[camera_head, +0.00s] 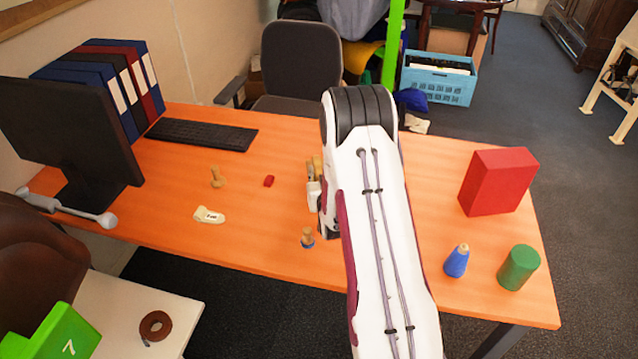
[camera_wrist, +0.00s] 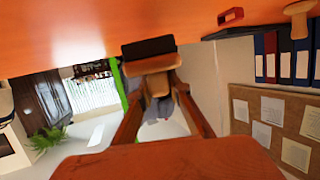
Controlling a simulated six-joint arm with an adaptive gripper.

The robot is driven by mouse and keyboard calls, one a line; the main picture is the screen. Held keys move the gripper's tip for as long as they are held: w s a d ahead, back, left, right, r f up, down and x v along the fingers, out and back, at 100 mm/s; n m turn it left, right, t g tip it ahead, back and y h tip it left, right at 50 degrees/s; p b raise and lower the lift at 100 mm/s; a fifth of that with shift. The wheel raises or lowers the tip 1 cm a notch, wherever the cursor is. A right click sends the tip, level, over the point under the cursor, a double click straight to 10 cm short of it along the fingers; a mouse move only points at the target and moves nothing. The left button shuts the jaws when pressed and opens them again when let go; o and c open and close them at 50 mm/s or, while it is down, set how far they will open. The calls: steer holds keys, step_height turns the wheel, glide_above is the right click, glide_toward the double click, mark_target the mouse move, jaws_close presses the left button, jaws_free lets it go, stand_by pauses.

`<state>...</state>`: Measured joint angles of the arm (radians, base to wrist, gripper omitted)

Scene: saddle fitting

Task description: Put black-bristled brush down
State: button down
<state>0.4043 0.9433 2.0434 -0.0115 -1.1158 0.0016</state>
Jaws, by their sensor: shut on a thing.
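The black-bristled brush shows in the wrist view, with a dark bristle block (camera_wrist: 148,47) on a light wooden body (camera_wrist: 150,66). My gripper (camera_wrist: 158,88) is shut on its wooden handle. The bristles point toward the orange tabletop (camera_wrist: 90,30); I cannot tell whether they touch it. In the head view my arm covers most of the gripper and brush. Only small tan and white parts show at the arm's left edge, and I cannot tell which parts these are.
Free table lies left of my arm.

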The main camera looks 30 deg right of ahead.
steer(key=shift+f, duration=0.1)
steer(key=shift+f, duration=1.95)
steer(key=shift+f, duration=0.1)
steer(key=c, duration=1.9)
jaws_free()
steer(key=shift+v, duration=6.05)
steer(key=shift+d, duration=0.1)
